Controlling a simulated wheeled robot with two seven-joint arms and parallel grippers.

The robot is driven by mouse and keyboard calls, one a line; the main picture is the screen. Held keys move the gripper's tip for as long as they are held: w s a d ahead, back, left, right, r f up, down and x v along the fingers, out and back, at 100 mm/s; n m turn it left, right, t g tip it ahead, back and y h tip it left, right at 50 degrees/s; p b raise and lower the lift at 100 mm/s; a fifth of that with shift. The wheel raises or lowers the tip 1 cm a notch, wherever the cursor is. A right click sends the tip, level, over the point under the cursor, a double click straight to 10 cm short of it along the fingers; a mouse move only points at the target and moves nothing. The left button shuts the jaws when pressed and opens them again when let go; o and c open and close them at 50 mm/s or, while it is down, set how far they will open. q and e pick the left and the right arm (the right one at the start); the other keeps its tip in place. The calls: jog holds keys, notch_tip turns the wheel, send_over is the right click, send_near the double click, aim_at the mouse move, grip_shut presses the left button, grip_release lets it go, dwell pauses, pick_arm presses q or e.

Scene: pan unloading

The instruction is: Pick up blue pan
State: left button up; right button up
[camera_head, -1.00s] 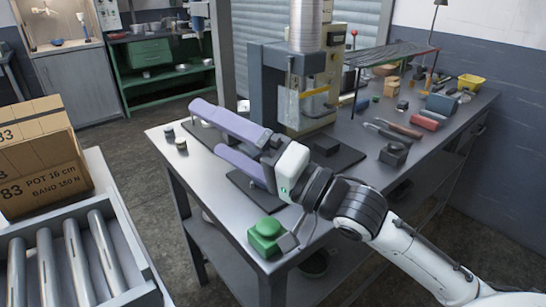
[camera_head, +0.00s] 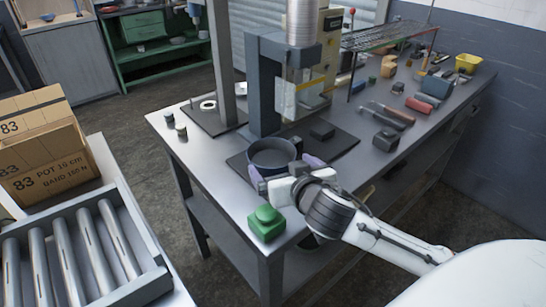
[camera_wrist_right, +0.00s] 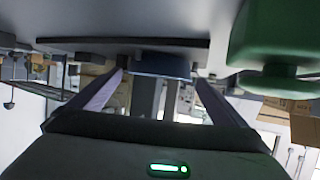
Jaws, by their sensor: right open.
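The dark blue pan (camera_head: 271,146) rests upright on a dark flat plate at the front of the workbench, below the press. It also shows in the right wrist view (camera_wrist_right: 160,68), upside down, at the edge of the plate. My right gripper (camera_head: 285,170) is at the near side of the pan. Its purple fingers are apart, one toward the pan's left and one toward its right. In the right wrist view the open fingers (camera_wrist_right: 160,90) have the pan beyond and between them. I cannot tell whether they touch it. My left gripper is out of view.
A green button box (camera_head: 266,223) stands on the bench corner beside my right gripper. The grey press (camera_head: 264,85) rises behind the pan. Tools lie on the bench at the right. A roller conveyor (camera_head: 85,250) and cardboard boxes (camera_head: 40,145) are at the left.

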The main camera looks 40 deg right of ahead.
aim_at(274, 165)
jog(key=shift+p+x, duration=0.45)
jog(key=shift+x, duration=2.9)
jog(key=shift+w+r, duration=0.1)
jog(key=shift+r, duration=0.05)
jog(key=c, duration=0.9)
